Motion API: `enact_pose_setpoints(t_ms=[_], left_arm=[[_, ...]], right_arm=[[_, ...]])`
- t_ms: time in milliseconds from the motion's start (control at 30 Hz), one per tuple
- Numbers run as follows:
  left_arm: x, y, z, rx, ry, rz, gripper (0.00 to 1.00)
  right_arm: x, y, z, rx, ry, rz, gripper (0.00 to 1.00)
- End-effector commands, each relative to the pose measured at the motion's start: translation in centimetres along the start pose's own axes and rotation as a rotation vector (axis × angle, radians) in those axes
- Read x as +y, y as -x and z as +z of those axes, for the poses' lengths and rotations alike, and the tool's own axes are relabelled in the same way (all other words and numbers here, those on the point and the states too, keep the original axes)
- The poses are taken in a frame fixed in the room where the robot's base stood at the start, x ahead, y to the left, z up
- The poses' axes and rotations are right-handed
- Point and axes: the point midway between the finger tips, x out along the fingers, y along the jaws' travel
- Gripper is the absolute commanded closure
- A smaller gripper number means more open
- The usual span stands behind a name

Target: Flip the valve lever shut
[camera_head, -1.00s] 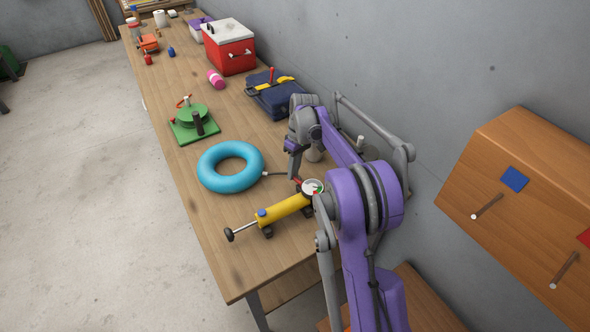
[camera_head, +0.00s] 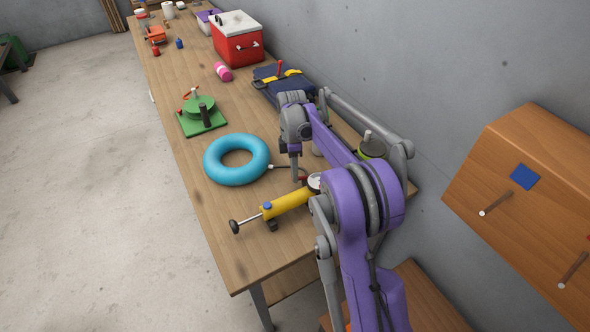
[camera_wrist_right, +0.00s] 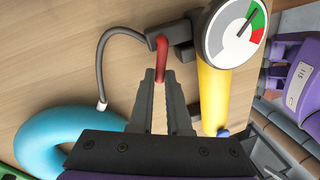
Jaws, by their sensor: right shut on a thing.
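A yellow pump (camera_head: 286,203) lies on the workbench, with a round dial gauge (camera_wrist_right: 234,32) at its far end. In the right wrist view a red lever (camera_wrist_right: 161,45) sits at the dark fitting beside the gauge. My right gripper (camera_wrist_right: 160,78) is shut on the lever's end. In the head view the right gripper (camera_head: 295,178) is over the gauge end of the pump, and my arm partly hides the gauge. A thin hose (camera_wrist_right: 101,65) runs from the fitting to the blue ring (camera_head: 237,160). My left gripper is not in view.
The near left bench surface is clear.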

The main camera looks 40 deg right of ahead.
Motion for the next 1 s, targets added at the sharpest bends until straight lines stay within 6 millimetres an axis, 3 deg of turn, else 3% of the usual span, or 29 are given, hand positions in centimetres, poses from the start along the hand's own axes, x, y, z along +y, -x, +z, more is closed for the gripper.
enact_pose_setpoints(t_ms=[500,1000], left_arm=[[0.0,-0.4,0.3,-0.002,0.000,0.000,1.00],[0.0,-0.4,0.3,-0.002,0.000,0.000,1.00]], right_arm=[[-1.3,-0.2,0.0,-0.062,0.310,0.001,1.00],[-1.4,-0.3,0.1,-0.072,0.359,0.000,1.00]])
